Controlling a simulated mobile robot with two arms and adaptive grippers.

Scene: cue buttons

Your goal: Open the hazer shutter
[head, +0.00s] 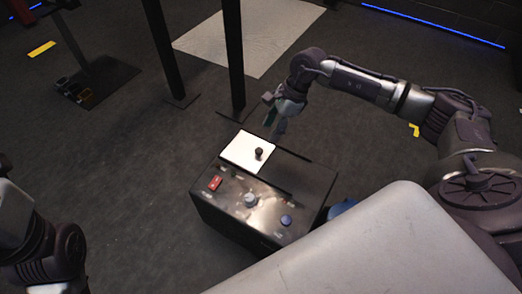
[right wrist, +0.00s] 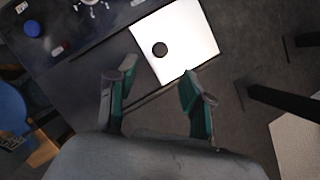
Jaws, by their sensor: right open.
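The hazer (head: 262,225) is a black box on the floor in the head view. Its shutter appears to be a white square plate (head: 240,148) with a black knob (head: 259,153), lying on the box's far top side. My right gripper (head: 277,122) is above and beyond the box's far edge, close to the plate but apart from the knob. In the right wrist view, the open, empty fingers (right wrist: 157,72) point toward the white plate (right wrist: 192,42), with the knob (right wrist: 160,50) just beyond the fingertips. My left arm shows at the left edge; its gripper is out of view.
The box top also carries a red switch (head: 215,183), a grey dial (head: 250,199) and a blue button (head: 286,219). Black posts (head: 233,60) stand on the floor behind the box. A blue object (right wrist: 12,108) lies beside the box in the right wrist view.

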